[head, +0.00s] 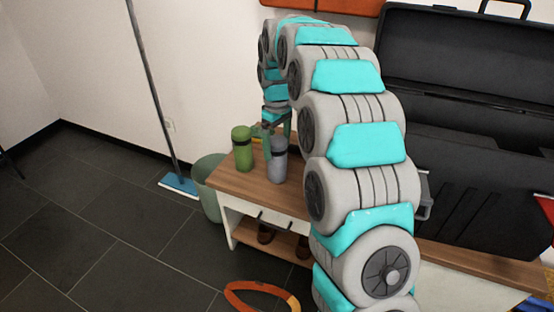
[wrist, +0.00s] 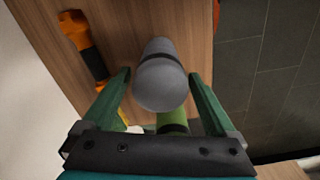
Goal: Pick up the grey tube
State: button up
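The grey tube (head: 277,160) has a dark band near its top and stands upright on the wooden table near its left end. In the wrist view the grey tube (wrist: 160,82) lies between my two green fingers, seen from above, with a gap on each side. My gripper (wrist: 158,76) is open around its upper part. In the head view my gripper (head: 278,126) is at the tube's top, partly hidden by my arm. A green bottle (head: 242,150) stands just left of the tube; part of it (wrist: 172,120) also shows in the wrist view.
An orange and black tool (wrist: 84,46) lies on the table (wrist: 130,18) beside the tube. A large open black case (head: 470,180) takes up the table's right side. A pale green bin (head: 207,172) and a blue-headed mop (head: 178,184) stand left of the table.

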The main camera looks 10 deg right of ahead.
grip_shut()
dwell(0.5)
